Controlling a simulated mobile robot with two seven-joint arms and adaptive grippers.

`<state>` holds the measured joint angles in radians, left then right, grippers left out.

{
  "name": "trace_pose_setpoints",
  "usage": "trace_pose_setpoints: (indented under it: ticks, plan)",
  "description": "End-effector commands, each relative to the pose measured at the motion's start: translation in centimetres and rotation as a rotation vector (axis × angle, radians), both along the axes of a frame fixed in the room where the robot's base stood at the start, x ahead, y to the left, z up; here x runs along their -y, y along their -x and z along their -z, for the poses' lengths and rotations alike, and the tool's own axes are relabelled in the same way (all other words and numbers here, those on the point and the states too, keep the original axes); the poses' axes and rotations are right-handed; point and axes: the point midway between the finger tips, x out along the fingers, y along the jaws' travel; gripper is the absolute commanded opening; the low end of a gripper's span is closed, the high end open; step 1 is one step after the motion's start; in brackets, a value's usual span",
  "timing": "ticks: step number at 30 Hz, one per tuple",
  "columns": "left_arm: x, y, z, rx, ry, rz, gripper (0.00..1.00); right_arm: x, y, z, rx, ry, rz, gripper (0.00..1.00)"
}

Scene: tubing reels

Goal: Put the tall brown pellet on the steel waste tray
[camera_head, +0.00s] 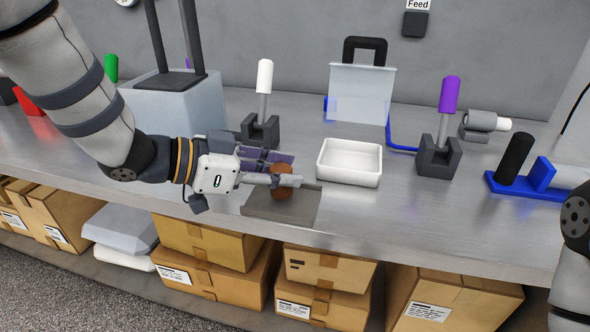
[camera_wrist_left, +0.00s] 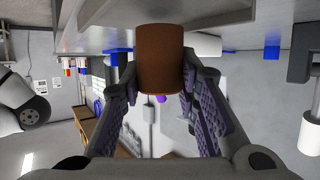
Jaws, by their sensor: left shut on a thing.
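The brown pellet (camera_head: 283,188) is a short upright cylinder held between the fingers of my left gripper (camera_head: 285,181). In the left wrist view the pellet (camera_wrist_left: 160,60) fills the space between the two finger pads, near the tips. The flat grey steel waste tray (camera_head: 280,210) lies at the front edge of the bench, directly under the gripper and pellet. I cannot tell whether the pellet's base touches the tray, as the fingers hide part of it. My right gripper is out of view; only part of my right arm shows at the right edge.
A white tray (camera_head: 349,165) stands close to the right of the gripper. A white-handled lever (camera_head: 264,90) and a purple-handled lever (camera_head: 448,110) stand behind. A grey block machine (camera_head: 175,105) is at the back left. Boxes (camera_head: 330,275) sit on the shelf below.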

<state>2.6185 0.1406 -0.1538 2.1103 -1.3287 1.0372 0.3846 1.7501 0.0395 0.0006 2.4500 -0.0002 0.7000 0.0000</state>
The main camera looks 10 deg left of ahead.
Motion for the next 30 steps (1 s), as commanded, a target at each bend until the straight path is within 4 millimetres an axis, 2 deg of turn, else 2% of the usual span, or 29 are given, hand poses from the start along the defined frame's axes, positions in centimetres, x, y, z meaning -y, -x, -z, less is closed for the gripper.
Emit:
trace_pose_setpoints:
  ticks: [3,13,14,16,17,26,30]
  plan:
    - [-0.4,0.1,0.9,0.001,0.002,0.003,0.1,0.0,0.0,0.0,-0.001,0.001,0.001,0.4]
    - [-0.4,0.1,1.2,0.001,0.0,0.004,0.1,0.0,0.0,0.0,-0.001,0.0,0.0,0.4]
    - [-0.4,0.1,1.3,0.002,0.0,0.004,0.31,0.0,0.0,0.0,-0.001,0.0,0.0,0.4]
    - [-0.4,0.1,1.2,0.002,0.0,0.004,0.47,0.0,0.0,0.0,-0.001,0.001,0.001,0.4]
    - [-0.4,0.1,1.2,0.002,0.0,0.004,0.49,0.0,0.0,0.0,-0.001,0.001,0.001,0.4]
    - [-0.4,0.1,0.9,0.003,0.0,0.004,0.49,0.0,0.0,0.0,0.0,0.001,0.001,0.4]
    - [-2.3,1.4,0.0,0.002,0.0,0.0,0.49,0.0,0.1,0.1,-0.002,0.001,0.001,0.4]
